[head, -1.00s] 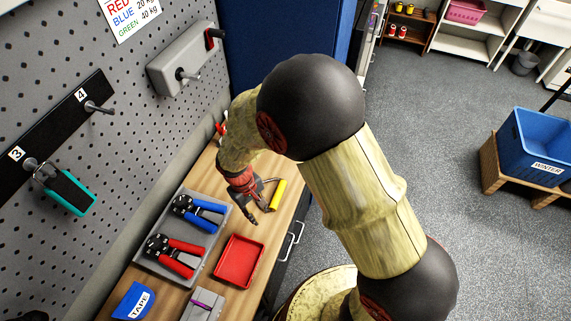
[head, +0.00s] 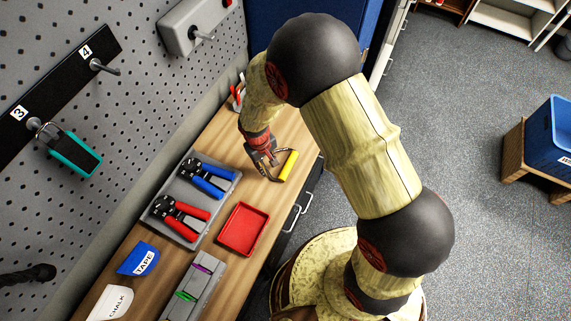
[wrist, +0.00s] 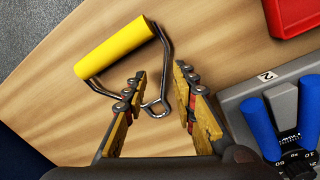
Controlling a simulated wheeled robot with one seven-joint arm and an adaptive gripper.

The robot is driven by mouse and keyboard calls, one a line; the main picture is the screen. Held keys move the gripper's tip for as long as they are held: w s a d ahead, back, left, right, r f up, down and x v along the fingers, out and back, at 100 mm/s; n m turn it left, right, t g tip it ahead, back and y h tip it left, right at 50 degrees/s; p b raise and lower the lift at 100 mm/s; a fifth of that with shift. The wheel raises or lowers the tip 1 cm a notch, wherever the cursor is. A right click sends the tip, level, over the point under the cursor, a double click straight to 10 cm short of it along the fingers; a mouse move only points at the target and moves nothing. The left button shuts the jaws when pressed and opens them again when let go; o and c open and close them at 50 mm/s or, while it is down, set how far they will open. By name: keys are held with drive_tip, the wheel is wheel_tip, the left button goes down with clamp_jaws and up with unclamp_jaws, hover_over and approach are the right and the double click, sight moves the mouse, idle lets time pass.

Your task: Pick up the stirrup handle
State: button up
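The stirrup handle has a yellow grip (head: 288,165) and a bent metal frame. It lies on the wooden bench top, right of and just in front of my gripper (head: 266,160). In the wrist view its yellow grip (wrist: 115,48) is at upper left, beyond the fingertips. The frame narrows to a small metal loop (wrist: 156,108) between the two fingers of my gripper (wrist: 159,76). The fingers are apart, with a gap on both sides of the loop, and hold nothing. I cannot tell the fingertips' height above the bench.
A red tray (head: 243,230) lies nearby on the bench. A grey tray (head: 228,188) holds blue-handled and red-handled hand grippers. Blue tape (head: 138,258) and white chalk (head: 112,303) bins stand further left. A pegboard (head: 130,85) rises behind, with a teal-handled item (head: 75,153) on hook 3.

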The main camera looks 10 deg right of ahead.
wheel_tip(320, 180, down, 2)
drive_tip(key=shift+w, duration=0.1)
drive_tip(key=shift+c, duration=0.4)
clamp_jaws()
idle(0.4)
